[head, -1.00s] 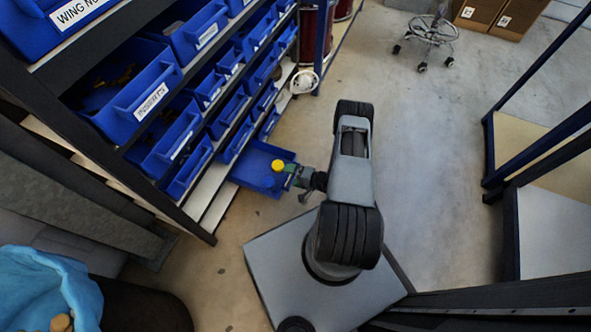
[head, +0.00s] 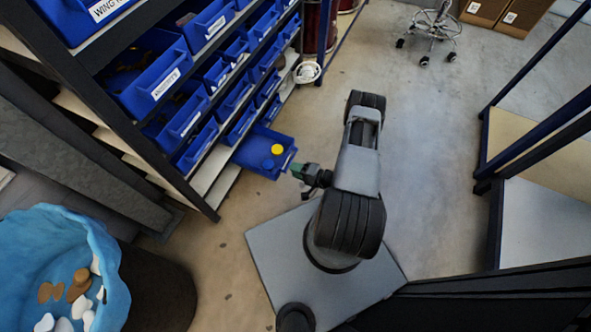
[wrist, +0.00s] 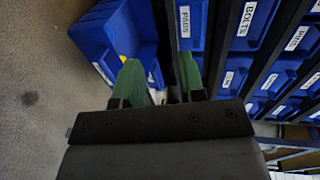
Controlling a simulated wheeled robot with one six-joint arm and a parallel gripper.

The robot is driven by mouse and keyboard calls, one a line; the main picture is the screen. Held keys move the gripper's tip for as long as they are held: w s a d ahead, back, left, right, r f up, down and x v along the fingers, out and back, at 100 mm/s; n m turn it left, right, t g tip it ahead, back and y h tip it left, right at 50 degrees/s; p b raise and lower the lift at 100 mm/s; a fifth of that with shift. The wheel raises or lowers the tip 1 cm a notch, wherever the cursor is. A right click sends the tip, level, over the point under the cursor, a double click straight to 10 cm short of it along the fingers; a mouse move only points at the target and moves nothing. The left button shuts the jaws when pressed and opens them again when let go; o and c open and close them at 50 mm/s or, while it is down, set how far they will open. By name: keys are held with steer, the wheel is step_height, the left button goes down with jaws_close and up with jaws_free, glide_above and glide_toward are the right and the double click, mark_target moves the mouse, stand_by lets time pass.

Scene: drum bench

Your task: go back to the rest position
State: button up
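My gripper (head: 298,170) is just off the right edge of the low blue bin (head: 249,152) in the head view, and no object shows in it. In the wrist view its two green fingers (wrist: 160,82) stand apart with a gap between them. A round yellow thing (head: 277,150) and a round blue thing (head: 268,164) lie in that bin. A bit of the yellow thing (wrist: 122,59) shows beside the left finger in the wrist view. My arm is bent above my base.
A shelf rack (head: 150,150) with several labelled blue bins stands at the left. A blue-lined drum (head: 95,235) with brown and white pieces is at lower left. A blue-framed rack (head: 490,180) stands at right. A wheeled stool (head: 430,30) is at the back. The middle floor is clear.

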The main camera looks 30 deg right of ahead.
stand_by(0.3)
steer(key=w+a+r+n+g+y+p, duration=0.1)
steer(key=a+r+n+g+p, duration=0.2)
steer(key=r, duration=0.9)
steer(key=w+a+r+n+g+y+p, duration=0.15)
steer(key=r+g+p, duration=0.4)
steer(key=r, duration=0.65)
steer(key=a+r+n+g+p, duration=0.25)
steer(key=r+n+p, duration=0.2)
steer(key=r, duration=0.75)
steer(key=s+r+h+p, duration=0.3)
steer(key=r+h+p, duration=0.1)
steer(key=r, duration=0.8)
steer(key=s+r+t+h+p, duration=0.1)
steer(key=s+r+h+p, duration=0.3)
steer(key=r, duration=0.8)
steer(key=s+d+r+n+t+h+p, duration=0.1)
steer(key=s+r+h+p, duration=0.2)
steer(key=r+p, duration=0.5)
step_height(320, 180, up, 5)
steer(key=shift+s+f+h, duration=0.2)
steer(key=shift+s+h, duration=0.15)
steer(key=shift+h, duration=0.4)
